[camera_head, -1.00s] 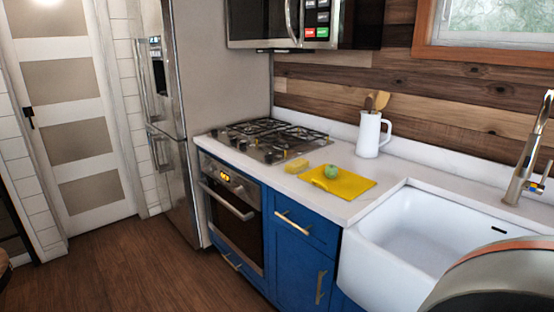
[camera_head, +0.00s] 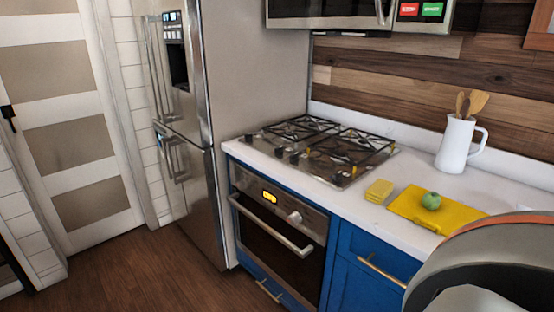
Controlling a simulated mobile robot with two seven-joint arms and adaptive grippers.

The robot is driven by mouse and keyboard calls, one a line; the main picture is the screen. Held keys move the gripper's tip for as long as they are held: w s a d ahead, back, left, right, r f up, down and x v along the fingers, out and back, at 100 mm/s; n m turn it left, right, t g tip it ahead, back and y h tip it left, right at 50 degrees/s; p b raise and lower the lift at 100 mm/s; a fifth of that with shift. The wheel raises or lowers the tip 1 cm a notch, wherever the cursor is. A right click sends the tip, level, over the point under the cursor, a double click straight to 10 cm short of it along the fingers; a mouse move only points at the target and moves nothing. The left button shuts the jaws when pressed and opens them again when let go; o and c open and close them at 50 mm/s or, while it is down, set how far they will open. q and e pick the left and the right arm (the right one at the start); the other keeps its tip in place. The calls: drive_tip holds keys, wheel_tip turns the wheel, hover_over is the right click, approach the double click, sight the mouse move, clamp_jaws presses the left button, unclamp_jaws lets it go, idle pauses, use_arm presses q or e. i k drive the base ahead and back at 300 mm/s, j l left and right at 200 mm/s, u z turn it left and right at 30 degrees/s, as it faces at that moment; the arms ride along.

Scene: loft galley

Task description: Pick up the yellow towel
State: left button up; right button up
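A small folded yellow cloth, which looks like the yellow towel (camera_head: 379,190), lies on the white counter just right of the stove. Next to it on the right lies a flat yellow board (camera_head: 408,205) with a round green fruit (camera_head: 431,201) on it. The towel and the board are close but appear apart. Neither of my grippers is in view. A grey rounded part at the lower right, likely of my own arm, hides the board's right corner and some of the counter.
A white pitcher (camera_head: 455,143) with wooden utensils stands behind the board. A steel fridge (camera_head: 187,120) is at the left. The wooden floor (camera_head: 140,270) in front is clear.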

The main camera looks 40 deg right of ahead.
sight(379, 192)
drive_tip(key=i, duration=1.45)
drive_tip(key=i+z, duration=0.15)
drive_tip(key=z, duration=0.25)
drive_tip(key=i+z, duration=0.15)
drive_tip(key=z, duration=0.25)
drive_tip(key=i+j+z, duration=0.1)
drive_tip(key=z, duration=1.9)
